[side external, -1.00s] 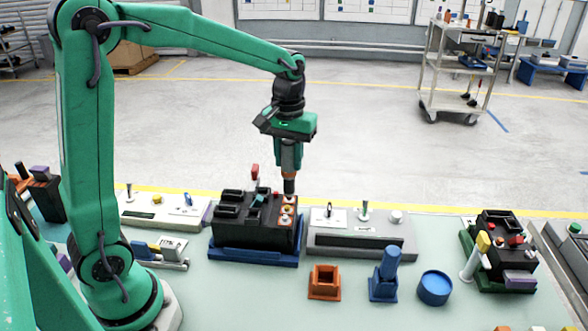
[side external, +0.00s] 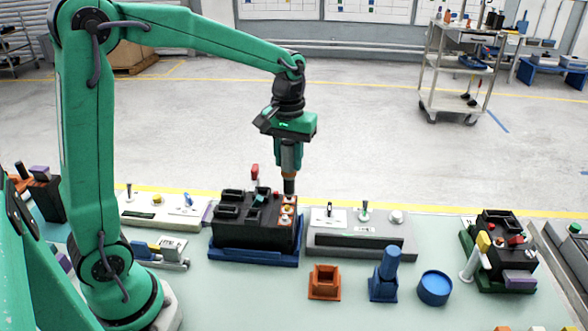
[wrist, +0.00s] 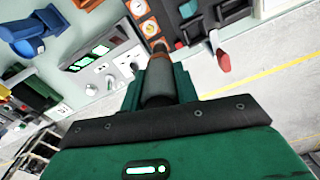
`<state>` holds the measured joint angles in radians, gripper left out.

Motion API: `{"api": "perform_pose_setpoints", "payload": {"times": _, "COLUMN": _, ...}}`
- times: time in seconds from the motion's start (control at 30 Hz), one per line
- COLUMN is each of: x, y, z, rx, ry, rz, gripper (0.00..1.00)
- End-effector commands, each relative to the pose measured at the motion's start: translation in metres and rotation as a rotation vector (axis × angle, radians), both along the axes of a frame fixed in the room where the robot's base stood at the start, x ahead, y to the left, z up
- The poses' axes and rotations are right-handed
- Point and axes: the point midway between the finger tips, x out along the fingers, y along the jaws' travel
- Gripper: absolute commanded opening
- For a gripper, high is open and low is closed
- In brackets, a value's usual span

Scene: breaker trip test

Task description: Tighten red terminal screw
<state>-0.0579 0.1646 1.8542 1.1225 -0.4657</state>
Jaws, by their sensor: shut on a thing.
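A black breaker block (side external: 240,232) sits in a blue tray (side external: 258,258) on the bench. Along its right side runs a column of round terminals on orange plates (side external: 288,210); they also show in the wrist view (wrist: 149,27). My gripper (side external: 289,165) points straight down above the rear end of this column. It is shut on a grey driver with an orange band (wrist: 150,82), whose dark tip reaches down to the rearmost terminal. The tip covers that terminal, so I cannot see the red screw clearly or tell whether the tip is seated in it.
A red lever (side external: 255,172) stands up behind the block. A grey test panel (side external: 355,240) with knobs is close on the right. An orange socket (side external: 324,283), a blue holder (side external: 384,283) and a blue cup (side external: 434,288) stand in front. Bench space before the block is clear.

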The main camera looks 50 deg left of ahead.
Motion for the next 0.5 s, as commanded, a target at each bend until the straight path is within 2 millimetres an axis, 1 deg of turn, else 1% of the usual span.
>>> {"api": "perform_pose_setpoints", "payload": {"times": 0.5, "x": 0.0002, "y": 0.0, "z": -0.0037, "rx": 0.0, "ry": -0.001, "rz": 0.0, "gripper": 0.07}}
